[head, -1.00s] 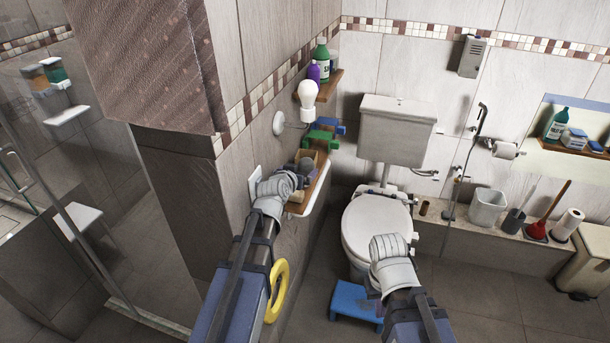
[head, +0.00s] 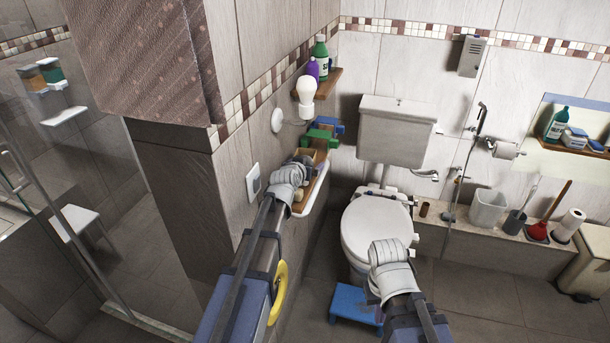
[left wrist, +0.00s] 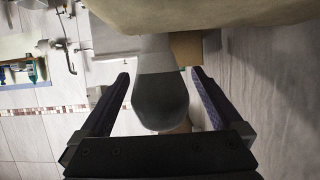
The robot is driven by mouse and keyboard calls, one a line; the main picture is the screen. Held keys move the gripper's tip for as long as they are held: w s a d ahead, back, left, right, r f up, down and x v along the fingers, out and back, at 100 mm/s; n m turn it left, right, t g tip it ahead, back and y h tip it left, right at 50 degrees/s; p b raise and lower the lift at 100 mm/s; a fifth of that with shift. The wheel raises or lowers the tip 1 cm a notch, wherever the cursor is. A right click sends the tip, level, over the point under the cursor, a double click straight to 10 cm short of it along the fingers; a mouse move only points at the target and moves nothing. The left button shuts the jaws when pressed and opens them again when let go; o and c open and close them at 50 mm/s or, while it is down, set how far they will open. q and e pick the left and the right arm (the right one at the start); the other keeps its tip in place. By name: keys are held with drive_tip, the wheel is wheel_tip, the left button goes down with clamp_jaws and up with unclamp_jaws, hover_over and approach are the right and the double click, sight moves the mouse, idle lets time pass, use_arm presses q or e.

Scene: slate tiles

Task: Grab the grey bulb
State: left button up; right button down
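The grey bulb (left wrist: 160,104) shows in the left wrist view as a dark rounded end with a lighter part beyond it. My left gripper (left wrist: 158,76) is open, one dark finger on each side of it, with a gap visible at least on the left. In the head view the left wrist reaches to the wooden tray (head: 320,186) on the wall ledge and hides the bulb there.
A white bulb (head: 306,89) on a wall lamp stands above the ledge. Green (head: 318,136) and blue (head: 326,124) objects lie just behind the tray. The tiled wall is close on the left. A toilet (head: 376,228) and a blue stool (head: 355,303) stand to the right.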

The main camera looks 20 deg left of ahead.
use_arm(q)
drive_tip(key=c, duration=1.1)
drive_tip(key=shift+r, duration=0.15)
drive_tip(key=shift+d+r+p, duration=0.25)
drive_tip(key=shift+r+p, duration=0.25)
drive_tip(key=shift+p, duration=0.15)
wheel_tip(320, 180, up, 7)
drive_tip(key=p, duration=0.6)
drive_tip(key=shift+f+p, duration=0.15)
drive_tip(key=shift+p, duration=0.15)
drive_tip(key=d, duration=1.3)
drive_tip(key=d+f+b, duration=0.1)
drive_tip(key=d, duration=0.5)
drive_tip(key=shift+s+d, duration=0.3)
drive_tip(key=shift+s, duration=0.05)
